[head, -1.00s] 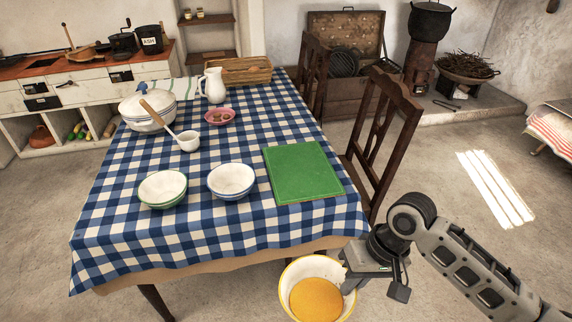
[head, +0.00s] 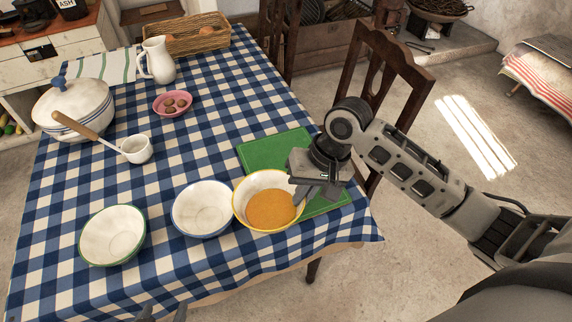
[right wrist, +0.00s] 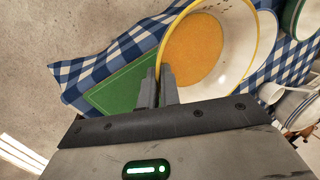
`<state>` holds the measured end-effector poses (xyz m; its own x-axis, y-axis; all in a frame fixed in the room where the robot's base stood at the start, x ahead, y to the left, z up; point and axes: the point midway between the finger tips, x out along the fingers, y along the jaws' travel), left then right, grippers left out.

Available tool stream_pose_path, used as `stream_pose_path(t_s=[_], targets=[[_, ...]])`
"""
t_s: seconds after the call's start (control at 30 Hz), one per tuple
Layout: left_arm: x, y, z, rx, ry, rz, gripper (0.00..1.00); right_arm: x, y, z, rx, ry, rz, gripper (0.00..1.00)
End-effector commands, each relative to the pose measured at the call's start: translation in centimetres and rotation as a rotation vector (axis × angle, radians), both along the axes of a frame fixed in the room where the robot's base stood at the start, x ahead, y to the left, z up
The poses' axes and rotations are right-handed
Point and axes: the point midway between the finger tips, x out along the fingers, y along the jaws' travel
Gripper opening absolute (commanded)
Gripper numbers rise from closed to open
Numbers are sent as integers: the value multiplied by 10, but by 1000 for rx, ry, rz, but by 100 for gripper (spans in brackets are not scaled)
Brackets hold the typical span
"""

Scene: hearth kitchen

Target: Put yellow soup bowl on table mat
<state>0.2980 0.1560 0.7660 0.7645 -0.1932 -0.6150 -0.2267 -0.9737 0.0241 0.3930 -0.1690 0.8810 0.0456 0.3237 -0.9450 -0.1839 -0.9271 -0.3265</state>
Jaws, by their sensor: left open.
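The yellow soup bowl (head: 248,222), white with a yellow rim and filled with orange soup, is at the table's front right. It also shows in the right wrist view (right wrist: 241,72). My right gripper (head: 306,195) is shut on its right rim; the fingers show in the right wrist view (right wrist: 164,88). The green table mat (head: 272,150) lies flat on the cloth behind and to the right of the bowl, partly hidden by bowl and gripper. The bowl overlaps its left part in view; I cannot tell its height above it. My left gripper's (head: 163,313) tips, open, show at the bottom edge.
A blue-rimmed bowl (head: 202,209) stands close left of the yellow bowl, with a green-rimmed bowl (head: 112,235) further left. A white cup (head: 137,149), tureen (head: 75,108), pink dish (head: 172,103) and pitcher (head: 157,60) stand further back. A wooden chair (head: 385,80) stands at the right side.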

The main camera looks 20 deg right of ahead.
Motion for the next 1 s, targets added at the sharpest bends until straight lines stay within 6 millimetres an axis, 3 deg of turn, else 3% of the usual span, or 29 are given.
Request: stream_pose_path(t_s=[0.1,0.3,0.57,0.73,1.0], targets=[[-2,-3,-14,-6,5,-5,55,34,19,13,2,-8,-151,0],[-1,-10,-18,-21,-5,-14,55,80,49,46,-1,-12,-437,0],[2,-10,-18,-22,-16,-20,55,107,66,76,6,-27,-656,0],[1,-10,-16,-20,-14,-22,55,108,47,71,4,-25,-685,0],[1,-9,-14,-19,-17,-23,55,103,-16,43,3,-24,-685,0]])
